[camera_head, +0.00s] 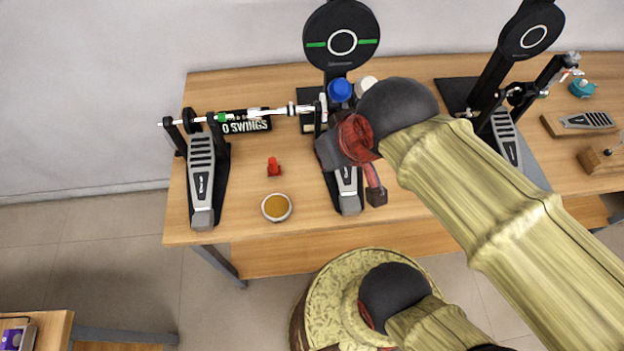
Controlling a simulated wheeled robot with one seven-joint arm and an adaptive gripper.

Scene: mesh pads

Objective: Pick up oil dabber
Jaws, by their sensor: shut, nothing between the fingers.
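A small upright red object (273,167), which may be the oil dabber, stands on the wooden table (240,100); it is too small to be sure. A round pale dish (276,207) with an amber surface lies just below it, near the table's front edge. My gripper (375,196) is to the right of both, apart from them, over or in front of the middle drum pedal (348,190). It is shut, with nothing seen in it. My arm hides part of that pedal and of the table behind.
A left pedal (201,185) joins the middle one by a metal rod. A black lettered box (245,122) lies behind the rod. A blue-topped item (340,90) and a white-topped item (366,84) stand at the back. Bare tabletop surrounds the red object.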

